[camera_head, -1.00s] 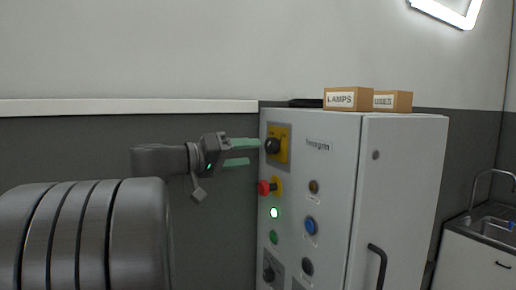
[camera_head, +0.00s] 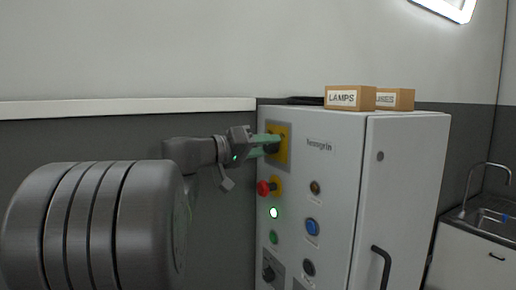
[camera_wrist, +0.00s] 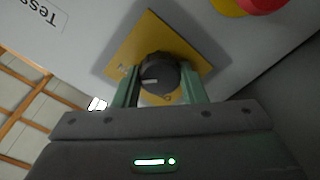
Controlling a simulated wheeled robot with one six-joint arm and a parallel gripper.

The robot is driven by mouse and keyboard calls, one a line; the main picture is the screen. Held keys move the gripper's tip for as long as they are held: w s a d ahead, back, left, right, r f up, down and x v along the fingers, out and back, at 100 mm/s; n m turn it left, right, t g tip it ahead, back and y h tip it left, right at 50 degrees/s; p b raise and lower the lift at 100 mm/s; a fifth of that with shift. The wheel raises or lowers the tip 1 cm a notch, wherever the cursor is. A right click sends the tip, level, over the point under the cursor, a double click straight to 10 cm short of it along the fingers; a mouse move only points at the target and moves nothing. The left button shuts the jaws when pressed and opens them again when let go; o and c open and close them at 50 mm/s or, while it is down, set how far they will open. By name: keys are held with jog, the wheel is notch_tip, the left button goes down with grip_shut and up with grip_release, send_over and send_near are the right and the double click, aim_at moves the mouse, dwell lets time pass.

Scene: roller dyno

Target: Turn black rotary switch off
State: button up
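A black rotary switch (camera_wrist: 160,75) sits on a yellow plate (camera_wrist: 143,32) on the cabinet's front. In the head view the yellow plate (camera_head: 284,156) is at the cabinet's upper left, and my fingers cover much of the switch. My gripper (camera_head: 273,146) has green fingers and reaches the switch from the left. In the wrist view my gripper (camera_wrist: 159,72) has one finger on each side of the knob, spread about its width. I cannot tell whether they touch it. A pale mark shows on the knob's face.
A red emergency knob (camera_head: 264,188) is just below the plate. Boxes, one labelled LAMPS (camera_head: 349,98), stand on top.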

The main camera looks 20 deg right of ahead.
jog(key=shift+f+n, duration=0.15)
jog(key=shift+n, duration=0.35)
jog(key=n, duration=0.3)
jog(key=shift+b, duration=0.3)
jog(key=n, duration=0.4)
jog(key=shift+p, duration=0.4)
jog(key=n+p, duration=0.2)
jog(key=n, duration=0.3)
jog(key=n+p, duration=0.2)
jog(key=n, duration=0.3)
jog(key=shift+p, duration=0.35)
jog(key=o, duration=1)
jog(key=shift+w+a, duration=0.1)
